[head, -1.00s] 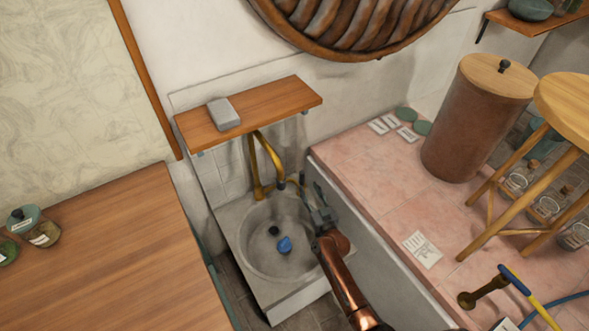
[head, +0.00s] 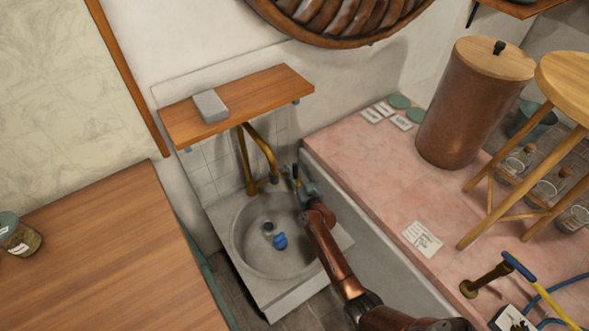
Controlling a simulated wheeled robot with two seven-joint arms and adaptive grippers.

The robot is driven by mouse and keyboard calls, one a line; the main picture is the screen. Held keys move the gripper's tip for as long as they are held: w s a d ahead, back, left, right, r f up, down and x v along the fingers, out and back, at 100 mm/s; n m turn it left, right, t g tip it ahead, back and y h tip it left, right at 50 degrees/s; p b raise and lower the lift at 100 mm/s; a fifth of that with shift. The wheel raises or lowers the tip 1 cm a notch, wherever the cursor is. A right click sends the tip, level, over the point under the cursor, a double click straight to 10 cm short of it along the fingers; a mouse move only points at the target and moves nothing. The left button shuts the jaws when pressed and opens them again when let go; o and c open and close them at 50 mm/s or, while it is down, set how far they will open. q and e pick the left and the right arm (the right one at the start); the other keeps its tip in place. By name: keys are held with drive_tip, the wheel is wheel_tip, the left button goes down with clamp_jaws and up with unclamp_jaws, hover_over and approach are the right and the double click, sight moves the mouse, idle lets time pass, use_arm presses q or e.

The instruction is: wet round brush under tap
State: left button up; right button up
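The brass tap (head: 262,144) rises behind the grey stone sink (head: 238,235), and its spout bends down over the basin. A small blue object (head: 280,240) lies in the basin beside the dark drain (head: 268,227). It may be the round brush, but it is too small to tell. My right gripper (head: 291,175) is just right of the spout's end, above the sink's back right rim. Its fingers are small and partly merge with the tap area, so I cannot tell whether they are open or hold anything. My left gripper is out of view.
A wooden shelf (head: 250,98) with a grey block (head: 210,106) hangs over the tap. A wooden counter (head: 100,250) stands left, and a pink tiled counter (head: 365,175) right. That counter bears a big brown canister (head: 465,105) and a stool (head: 490,185).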

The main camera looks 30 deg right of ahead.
clamp_jaws()
idle(0.4)
